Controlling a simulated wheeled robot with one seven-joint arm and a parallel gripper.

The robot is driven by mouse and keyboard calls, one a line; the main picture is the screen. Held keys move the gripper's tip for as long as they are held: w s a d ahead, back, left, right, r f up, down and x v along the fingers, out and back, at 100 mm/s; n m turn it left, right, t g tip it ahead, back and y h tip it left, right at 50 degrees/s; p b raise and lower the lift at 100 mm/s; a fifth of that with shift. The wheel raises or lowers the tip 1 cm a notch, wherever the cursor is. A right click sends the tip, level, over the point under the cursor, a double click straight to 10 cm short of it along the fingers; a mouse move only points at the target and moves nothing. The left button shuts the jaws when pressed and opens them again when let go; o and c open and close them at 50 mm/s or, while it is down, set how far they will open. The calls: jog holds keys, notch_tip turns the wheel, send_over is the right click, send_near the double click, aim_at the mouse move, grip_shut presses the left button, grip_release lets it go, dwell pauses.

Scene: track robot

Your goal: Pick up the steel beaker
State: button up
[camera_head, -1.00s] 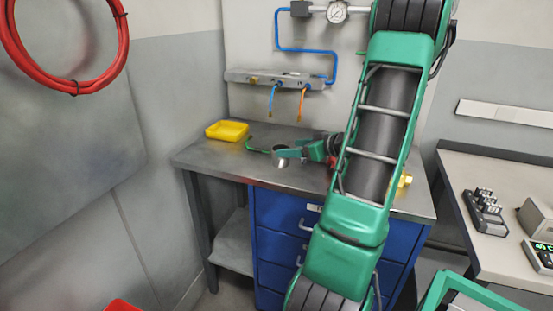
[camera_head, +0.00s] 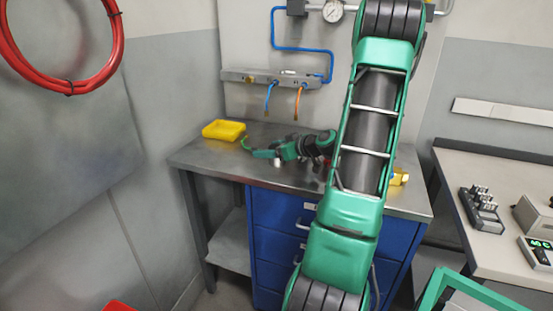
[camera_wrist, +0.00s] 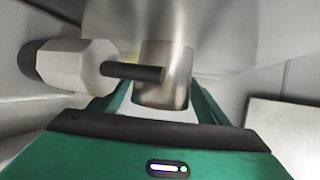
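The steel beaker (camera_wrist: 163,85) is a shiny metal cylinder in the middle of the wrist view, between the two green fingers of my gripper (camera_wrist: 158,98). The fingers are spread, one on each side of it; I cannot tell whether either touches. In the head view my gripper (camera_head: 272,153) is low over the steel bench and hides most of the beaker; a small bright patch of it (camera_head: 277,162) shows below the fingers. A pale faceted block (camera_wrist: 75,65) with a dark rod crosses in front of the beaker in the wrist view.
The steel workbench (camera_head: 215,160) has blue drawers beneath. A brass-coloured part (camera_head: 399,177) is at the right. Blue and orange hoses hang behind from a manifold (camera_head: 275,78).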

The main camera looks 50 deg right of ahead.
jog(key=c, duration=1.1)
jog(key=shift+o, duration=0.2)
jog(key=shift+r, duration=0.45)
jog(key=r, duration=0.3)
jog(key=shift+a+r, duration=0.2)
jog(key=shift+r, duration=0.15)
jog(key=s+a+r, duration=0.1)
jog(key=a+r, duration=0.5)
jog(key=a, duration=0.5)
jog(key=shift+s+r, duration=0.2)
jog(key=shift+s, duration=0.2)
